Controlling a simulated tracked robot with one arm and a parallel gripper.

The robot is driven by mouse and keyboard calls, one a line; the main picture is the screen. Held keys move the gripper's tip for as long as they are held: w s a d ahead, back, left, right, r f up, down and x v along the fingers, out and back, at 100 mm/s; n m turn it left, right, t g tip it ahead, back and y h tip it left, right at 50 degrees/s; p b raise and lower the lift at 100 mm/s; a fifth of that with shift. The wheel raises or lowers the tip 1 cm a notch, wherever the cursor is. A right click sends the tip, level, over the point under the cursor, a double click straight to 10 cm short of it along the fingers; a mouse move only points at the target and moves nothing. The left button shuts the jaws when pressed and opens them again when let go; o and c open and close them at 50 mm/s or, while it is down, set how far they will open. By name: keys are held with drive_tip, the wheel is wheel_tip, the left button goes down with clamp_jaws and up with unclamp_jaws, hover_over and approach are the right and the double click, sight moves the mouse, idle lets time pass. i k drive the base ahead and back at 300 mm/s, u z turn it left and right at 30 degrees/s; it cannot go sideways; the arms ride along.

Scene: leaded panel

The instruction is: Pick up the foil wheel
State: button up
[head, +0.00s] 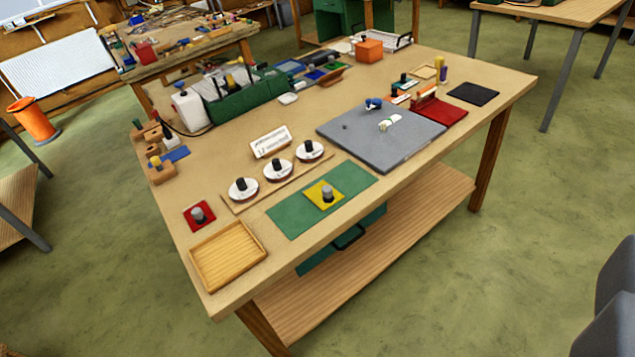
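No single object is clearly marked as the foil wheel. Three white round discs with black knobs, which may be foil wheels, stand in a row on a thin wooden strip: a left disc (243,190), a middle disc (278,170) and a right disc (310,151). A white label card (269,142) stands behind them, its text too small to read. Dark grey parts that seem to be my gripper (614,300) show at the lower right edge, cut off by the frame. They are far from the discs and off the table; their opening cannot be judged.
On the workbench (190,165), a green mat (290,215) holds a yellow square (325,195) with a grey knob. A red square (198,215) has a similar knob. An empty wooden tray (228,254) lies at the front left. A grey board (385,155) bears small pieces.

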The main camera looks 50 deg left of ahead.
sight(279, 171)
drive_tip(key=z, duration=0.45)
drive_tip(key=i, duration=1.25)
drive_tip(key=u, duration=0.7)
drive_tip(key=i, duration=1.1)
drive_tip(key=u, duration=1.35)
drive_tip(key=i, duration=0.8)
drive_tip(key=u, duration=0.5)
